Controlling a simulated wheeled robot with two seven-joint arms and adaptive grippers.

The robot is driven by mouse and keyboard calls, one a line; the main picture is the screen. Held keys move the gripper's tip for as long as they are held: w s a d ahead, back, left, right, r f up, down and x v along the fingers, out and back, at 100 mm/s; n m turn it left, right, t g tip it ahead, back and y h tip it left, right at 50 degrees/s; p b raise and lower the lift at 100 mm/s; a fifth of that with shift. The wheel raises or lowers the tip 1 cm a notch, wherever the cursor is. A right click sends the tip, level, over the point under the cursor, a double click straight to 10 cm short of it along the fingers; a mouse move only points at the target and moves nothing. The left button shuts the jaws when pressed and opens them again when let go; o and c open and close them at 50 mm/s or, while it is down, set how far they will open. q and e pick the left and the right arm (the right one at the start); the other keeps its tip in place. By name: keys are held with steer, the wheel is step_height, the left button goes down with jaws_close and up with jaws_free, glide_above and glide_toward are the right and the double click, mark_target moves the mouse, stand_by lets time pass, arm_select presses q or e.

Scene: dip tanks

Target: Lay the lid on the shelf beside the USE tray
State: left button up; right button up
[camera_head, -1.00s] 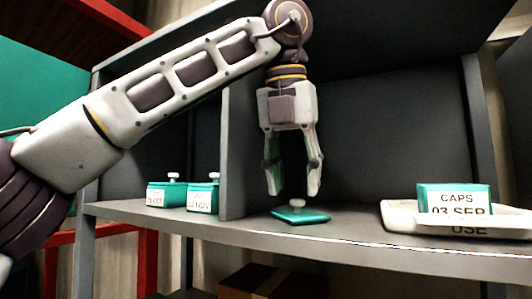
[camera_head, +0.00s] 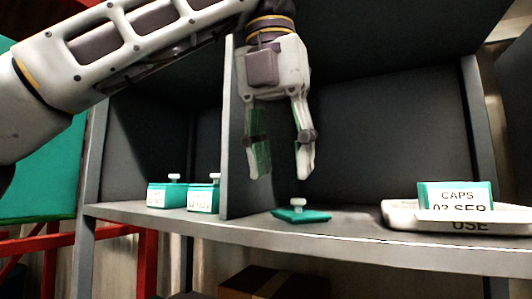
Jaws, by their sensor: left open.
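The lid (camera_head: 302,215) is a flat teal square with a pale knob on top. It lies on the grey shelf (camera_head: 345,224), to the left of the white USE tray (camera_head: 400,217) and apart from it. A teal box labelled CAPS 03 SEP (camera_head: 455,196) sits in the tray, and no knob shows on it. My left gripper (camera_head: 281,177) is open and empty above the lid, a little to its left, with its fingers pointing down. It does not touch the knob. My right gripper is not in view.
Two teal boxes with knobbed lids (camera_head: 167,193) (camera_head: 203,197) stand in the left compartment. A grey upright divider (camera_head: 229,150) stands close to the left of my gripper. A cardboard box (camera_head: 255,283) is below the shelf. The shelf between lid and tray is clear.

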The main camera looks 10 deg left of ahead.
arm_select(q)
steer(key=shift+s+a, duration=0.2)
steer(key=shift+s, duration=0.75)
steer(key=shift+s+a, duration=0.2)
steer(key=shift+s, duration=0.7)
steer(key=shift+s+a, duration=0.2)
steer(key=shift+s, duration=0.75)
steer(key=shift+w, duration=0.1)
